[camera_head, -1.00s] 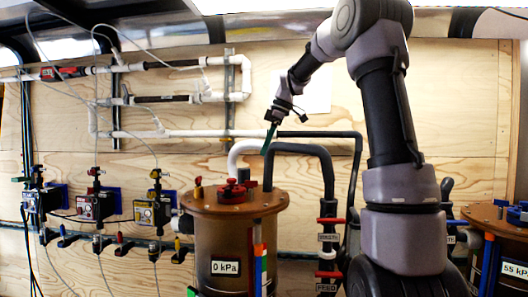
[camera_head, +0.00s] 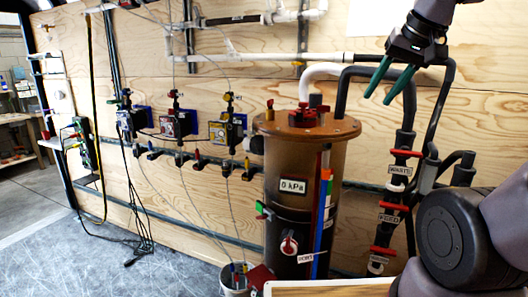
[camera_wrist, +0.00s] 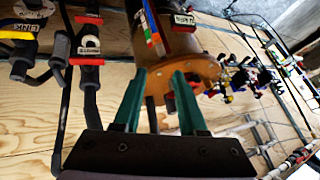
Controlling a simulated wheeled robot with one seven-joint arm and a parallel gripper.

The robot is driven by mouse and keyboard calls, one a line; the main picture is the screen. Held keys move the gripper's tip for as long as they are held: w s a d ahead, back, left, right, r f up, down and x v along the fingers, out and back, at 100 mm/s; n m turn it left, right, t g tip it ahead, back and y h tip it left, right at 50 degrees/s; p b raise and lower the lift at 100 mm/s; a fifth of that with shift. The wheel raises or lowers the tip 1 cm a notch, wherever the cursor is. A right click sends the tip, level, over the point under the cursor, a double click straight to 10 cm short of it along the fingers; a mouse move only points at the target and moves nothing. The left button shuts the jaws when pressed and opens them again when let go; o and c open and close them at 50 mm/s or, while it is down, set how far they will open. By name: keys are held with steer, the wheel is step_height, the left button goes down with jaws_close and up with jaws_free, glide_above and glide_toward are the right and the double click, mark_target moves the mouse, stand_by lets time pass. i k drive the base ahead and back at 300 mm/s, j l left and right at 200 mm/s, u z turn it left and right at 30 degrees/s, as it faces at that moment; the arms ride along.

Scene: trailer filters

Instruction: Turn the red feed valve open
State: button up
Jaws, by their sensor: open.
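The feed valve (camera_head: 394,206) has a red bar handle above a white FEED label, on a dark vertical pipe right of the brown tank. The handle lies nearly crosswise to the pipe. A similar red-handled WASTE valve (camera_head: 405,153) is above it. In the wrist view, tilted nearly upside down, the red feed handle (camera_wrist: 88,20) is at upper left, above the waste handle (camera_wrist: 86,61). My gripper (camera_head: 378,98) is open and empty, its green fingers pointing down, above and left of both valves in the head view. Its fingers (camera_wrist: 157,78) also show in the wrist view.
The brown tank (camera_head: 275,165), labelled 0 kPa, stands left of the valves with red fittings on its lid. Dark hoses (camera_head: 350,72) curve from the lid to the pipes. A bucket (camera_head: 240,275) stands lower left. Floor (camera_head: 110,272) at left is largely open.

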mark_target(394, 204)
steer(key=l+z, duration=0.25)
steer(key=z, duration=0.15)
steer(key=l+z, duration=0.25)
steer(key=z, duration=0.15)
steer(key=i+l+z, duration=0.15)
steer(key=z, duration=0.25)
steer(key=l, duration=0.1)
